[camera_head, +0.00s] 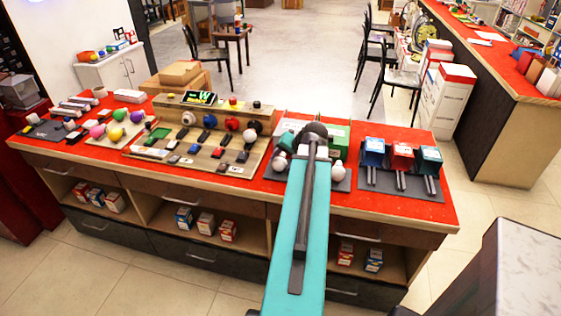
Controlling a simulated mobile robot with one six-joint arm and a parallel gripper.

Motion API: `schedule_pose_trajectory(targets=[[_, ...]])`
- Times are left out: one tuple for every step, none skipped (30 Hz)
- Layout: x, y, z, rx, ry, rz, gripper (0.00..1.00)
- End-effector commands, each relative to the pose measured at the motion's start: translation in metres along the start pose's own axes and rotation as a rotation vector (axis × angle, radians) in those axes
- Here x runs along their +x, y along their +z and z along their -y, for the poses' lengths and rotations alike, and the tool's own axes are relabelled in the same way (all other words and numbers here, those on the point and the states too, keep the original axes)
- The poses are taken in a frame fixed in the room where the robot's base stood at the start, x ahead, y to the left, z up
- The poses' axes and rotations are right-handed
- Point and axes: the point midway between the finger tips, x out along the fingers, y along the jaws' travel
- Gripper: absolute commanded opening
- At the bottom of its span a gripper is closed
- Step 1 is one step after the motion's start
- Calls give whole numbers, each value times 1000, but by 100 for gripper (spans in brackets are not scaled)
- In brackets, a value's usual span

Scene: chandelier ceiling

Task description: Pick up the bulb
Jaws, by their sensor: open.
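White round bulbs stand on a grey mat on the red-topped counter (235,187), close to the far end of my teal arm. One bulb (281,169) is left of the arm and another bulb (338,172) is right of it. My arm reaches from the bottom of the picture up over the counter and covers the middle of that mat. A dark rounded joint shows at the arm's far end. I cannot make out my gripper's fingers, and I see nothing held. Colored round bulb-like pieces, such as a yellow one (118,114), lie further left.
A wooden display board (250,160) with several knobs and switches stands left of my arm. Three small boxes with prongs, one red (401,156), sit on a mat at right. A pale block (520,265) fills the lower right. Open floor lies behind the counter.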

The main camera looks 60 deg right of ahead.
Motion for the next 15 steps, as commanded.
schedule_pose_trajectory(targets=[[4,-1,1,0,0,2,50],[6,0,0,0,0,1,50],[11,-1,0,0,0,2,50],[14,-1,0,0,0,2,50],[16,-1,0,0,0,1,50],[19,-1,0,1,0,1,50],[21,-1,0,1,0,0,50],[23,-1,0,1,0,0,50],[25,0,0,1,0,0,50],[26,0,0,1,0,0,50],[27,0,0,1,0,0,50],[27,0,0,1,0,0,50],[28,0,-1,1,0,0,50],[28,0,-1,1,0,-1,50],[28,0,-1,1,0,-1,50]])
